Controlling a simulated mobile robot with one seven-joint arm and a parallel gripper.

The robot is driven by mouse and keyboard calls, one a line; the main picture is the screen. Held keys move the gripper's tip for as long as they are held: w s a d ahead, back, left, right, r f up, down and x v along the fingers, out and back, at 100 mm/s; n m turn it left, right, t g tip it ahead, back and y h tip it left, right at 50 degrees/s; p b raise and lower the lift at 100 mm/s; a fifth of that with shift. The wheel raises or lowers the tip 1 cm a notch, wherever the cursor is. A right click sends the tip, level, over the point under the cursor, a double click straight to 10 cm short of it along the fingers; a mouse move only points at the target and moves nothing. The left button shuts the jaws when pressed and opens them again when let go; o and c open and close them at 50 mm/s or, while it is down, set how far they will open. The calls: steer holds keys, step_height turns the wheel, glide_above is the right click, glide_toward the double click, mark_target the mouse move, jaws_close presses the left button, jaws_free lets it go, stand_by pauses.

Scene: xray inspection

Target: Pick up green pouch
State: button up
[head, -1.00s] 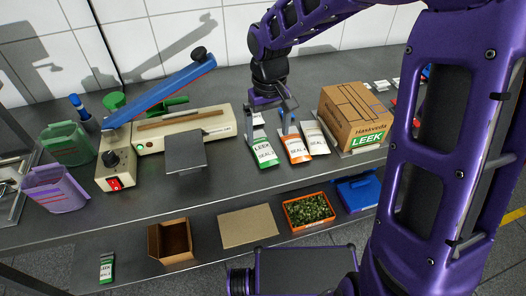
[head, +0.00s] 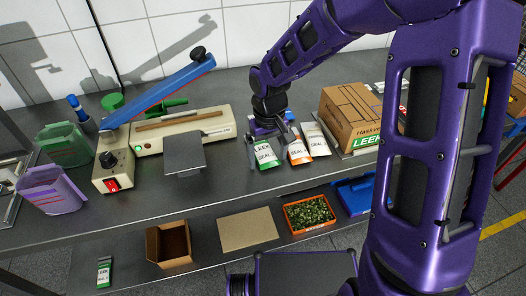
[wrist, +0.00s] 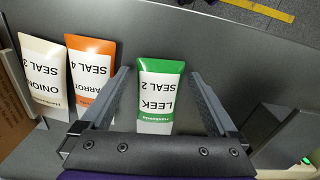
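The green pouch (head: 265,157), labelled LEEK SEAL 2, lies on the steel table near its front edge. In the wrist view the green pouch (wrist: 160,90) is between the two fingers of my gripper (wrist: 157,78). The fingers are open, one on each side, with gaps to the pouch. In the head view my gripper (head: 269,143) is at the pouch and hides its upper part. Another green LEEK pouch (head: 104,273) is on the lower level at the front left.
An orange pouch (head: 298,150) and a cream pouch (head: 315,139) lie right of the green one. Beyond stands a cardboard box (head: 350,118). The sealing machine (head: 185,130) with its plate (head: 184,160) is on the left. An orange crate (head: 309,213) is on the lower shelf.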

steer(key=c, duration=1.1)
step_height(320, 180, up, 10)
steer(key=shift+p, duration=0.95)
